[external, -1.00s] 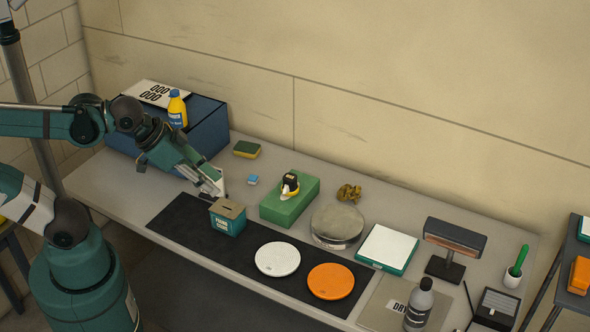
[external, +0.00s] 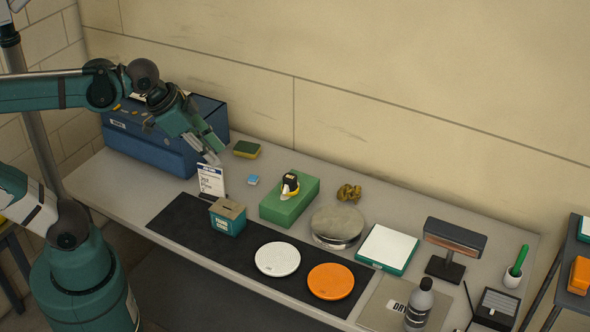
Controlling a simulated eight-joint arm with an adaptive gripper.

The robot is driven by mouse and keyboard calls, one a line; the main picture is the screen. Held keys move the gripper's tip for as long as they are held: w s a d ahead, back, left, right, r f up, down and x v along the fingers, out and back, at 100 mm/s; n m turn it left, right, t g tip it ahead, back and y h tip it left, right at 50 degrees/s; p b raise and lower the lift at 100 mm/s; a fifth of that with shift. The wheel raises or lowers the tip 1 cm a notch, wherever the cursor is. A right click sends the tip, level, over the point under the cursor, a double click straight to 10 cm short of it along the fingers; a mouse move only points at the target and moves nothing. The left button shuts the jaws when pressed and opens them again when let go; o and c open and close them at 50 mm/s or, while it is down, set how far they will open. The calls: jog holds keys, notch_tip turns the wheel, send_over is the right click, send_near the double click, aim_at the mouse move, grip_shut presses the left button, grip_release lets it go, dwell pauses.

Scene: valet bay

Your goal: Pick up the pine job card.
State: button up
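A small white card with a dark blue header and printed lines (external: 211,181) stands near upright on the bench, just behind the teal box. Its print is too small to read, so I cannot tell if it is the pine job card. My gripper (external: 211,156) points down at the card's top edge, in front of the blue case. The fingers are small in view, and I cannot tell whether they touch the card or how far apart they are.
A teal box with a slotted tan top (external: 228,216) stands close in front of the card. The blue case (external: 150,146) is behind to the left. A small blue block (external: 253,180), a sponge (external: 247,149) and a green block (external: 290,201) are to the right.

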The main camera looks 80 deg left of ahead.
jog(key=w+a+m+g+b, duration=0.2)
jog(key=w+a+m+g, duration=0.1)
jog(key=a, duration=1.2)
jog(key=m+g+b, duration=0.1)
jog(key=m+g, duration=0.2)
send_over(209, 166)
jog(key=shift+h, duration=0.4)
notch_tip(209, 166, down, 29)
jog(key=shift+f, duration=0.65)
jog(key=shift+f, duration=1.3)
jog(key=shift+f, duration=0.1)
jog(key=shift+f, duration=2.5)
